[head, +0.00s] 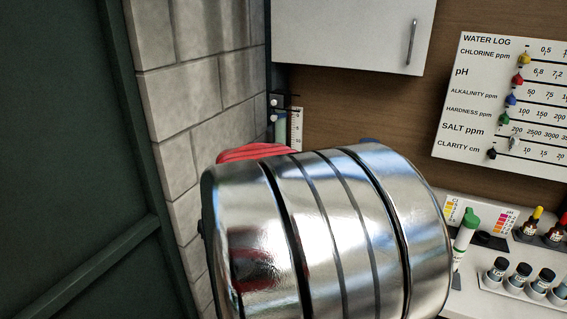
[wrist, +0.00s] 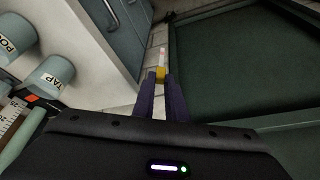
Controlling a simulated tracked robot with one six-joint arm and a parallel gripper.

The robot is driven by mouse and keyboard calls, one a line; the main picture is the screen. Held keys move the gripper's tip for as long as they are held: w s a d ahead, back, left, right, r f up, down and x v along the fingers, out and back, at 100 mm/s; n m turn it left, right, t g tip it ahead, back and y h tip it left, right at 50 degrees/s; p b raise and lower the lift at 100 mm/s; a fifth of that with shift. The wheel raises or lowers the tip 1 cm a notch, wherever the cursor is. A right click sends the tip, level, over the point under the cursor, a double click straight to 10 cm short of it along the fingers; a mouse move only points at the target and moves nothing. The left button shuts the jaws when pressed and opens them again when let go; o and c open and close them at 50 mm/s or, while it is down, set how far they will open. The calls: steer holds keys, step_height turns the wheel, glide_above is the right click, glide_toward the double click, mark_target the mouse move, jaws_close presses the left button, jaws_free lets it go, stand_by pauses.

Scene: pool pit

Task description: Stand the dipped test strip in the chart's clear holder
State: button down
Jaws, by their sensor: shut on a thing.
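In the wrist view my gripper (wrist: 161,82) is shut on the yellow grip (wrist: 160,74) of the test strip. The strip's white end (wrist: 163,56) points away from the fingers and carries a small reddish pad. In the head view the gripper and strip are hidden. The colour chart (head: 482,214), a white panel with yellow-orange and red-pink squares, stands at the lower right in the head view. I cannot make out its clear holder. The chart is not in the wrist view.
A shiny metal cylinder, apparently my arm, fills the head view's middle. A green-capped bottle (head: 466,231) stands before the chart, with dark-capped vials (head: 518,274) to the right. The wrist view shows POOL (wrist: 12,38) and TAP (wrist: 50,76) cups at left. A dark green panel (head: 70,150) stands left.

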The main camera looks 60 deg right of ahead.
steer(key=w+a+f+n+y, duration=0.1)
steer(key=w+a+f+n, duration=0.2)
steer(key=a, duration=0.5)
steer(key=w+a+f+n+y, duration=0.1)
steer(key=w+a+f+n, duration=0.2)
steer(key=w+a+f, duration=0.3)
steer(key=w+a+f+n+y, duration=0.1)
steer(key=w+a+f+n, duration=0.2)
steer(key=a, duration=0.9)
step_height(320, 180, down, 3)
steer(key=shift+w+a+n+y, duration=0.25)
steer(key=shift+w+n+y, duration=0.05)
steer(key=shift+w, duration=0.55)
steer(key=shift+s+g, duration=0.15)
steer(key=shift+g, duration=0.15)
